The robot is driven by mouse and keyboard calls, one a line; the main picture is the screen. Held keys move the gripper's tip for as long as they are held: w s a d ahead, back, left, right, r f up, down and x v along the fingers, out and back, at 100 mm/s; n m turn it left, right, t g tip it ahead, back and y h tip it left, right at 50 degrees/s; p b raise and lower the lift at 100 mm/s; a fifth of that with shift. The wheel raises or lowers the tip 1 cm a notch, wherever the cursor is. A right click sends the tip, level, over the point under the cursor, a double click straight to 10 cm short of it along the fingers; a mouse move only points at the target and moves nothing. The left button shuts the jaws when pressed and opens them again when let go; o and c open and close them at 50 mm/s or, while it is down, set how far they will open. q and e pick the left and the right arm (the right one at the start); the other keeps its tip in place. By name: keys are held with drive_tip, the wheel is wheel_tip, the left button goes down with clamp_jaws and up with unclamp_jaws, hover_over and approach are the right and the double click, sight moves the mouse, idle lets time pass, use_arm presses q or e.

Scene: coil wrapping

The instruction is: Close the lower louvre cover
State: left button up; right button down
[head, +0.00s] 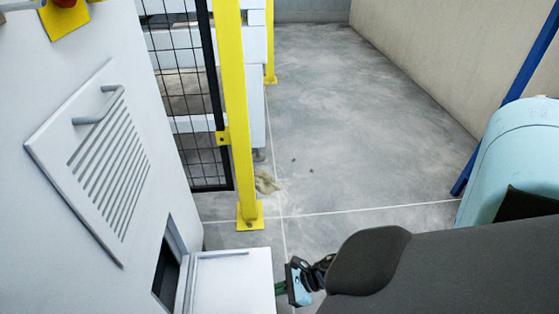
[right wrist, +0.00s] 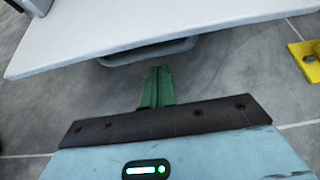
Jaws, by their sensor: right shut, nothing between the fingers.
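The lower louvre cover (head: 232,285) stands open, swung out from the dark lower opening (head: 166,272) in the white cabinet; its plain face shows and no slats are seen. In the right wrist view the white cover (right wrist: 150,25) spans the top, with a grey bar handle (right wrist: 148,54) showing below its edge. My right gripper (head: 281,288) is just right of the cover's outer edge. Its green fingers (right wrist: 156,88) are shut and empty, pointing towards the handle, seemingly a little short of it. My left gripper is not in view.
An upper louvre cover (head: 105,165) with slats and handle lies against the cabinet (head: 50,220). A yellow post (head: 235,110) and black mesh fence (head: 185,100) stand behind. A light-blue rounded body (head: 510,150) is at right.

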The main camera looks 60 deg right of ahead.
drive_tip(key=shift+s+r, duration=0.2)
drive_tip(key=shift+r, duration=1.05)
drive_tip(key=shift+p, duration=0.3)
